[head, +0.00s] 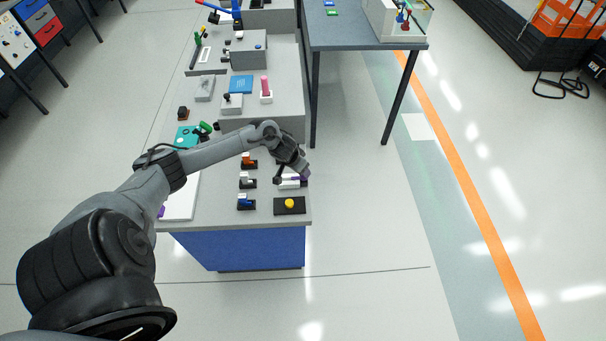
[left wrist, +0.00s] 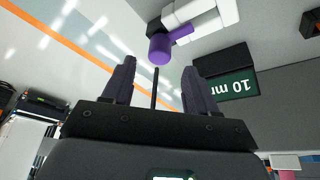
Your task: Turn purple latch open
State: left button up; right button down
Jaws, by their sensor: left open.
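The purple latch has a short purple cylinder (left wrist: 160,50) on a white body (left wrist: 197,12) in the left wrist view. In the head view its white body (head: 288,184) sits near the bench's right edge, partly hidden by my gripper. My left gripper (head: 293,176) is over the latch, jaws apart. In the left wrist view its two dark fingers (left wrist: 158,72) are open and empty, and the purple cylinder shows just beyond the fingertips. I cannot tell whether a finger touches it. My right gripper is not in view.
A black base with a yellow button (head: 289,204) is in front of the latch. Several small latches, one blue (head: 245,202), stand to its left. A green "10 m…" label (left wrist: 232,86) is beside the right finger. Open floor lies right of the bench (head: 240,222).

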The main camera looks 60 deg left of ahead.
aim_at(299, 176)
pick_arm(q)
jog(key=shift+b+x, duration=0.5)
jog(key=shift+x, duration=1.75)
jog(key=shift+c, duration=0.3)
jog(key=c, duration=1)
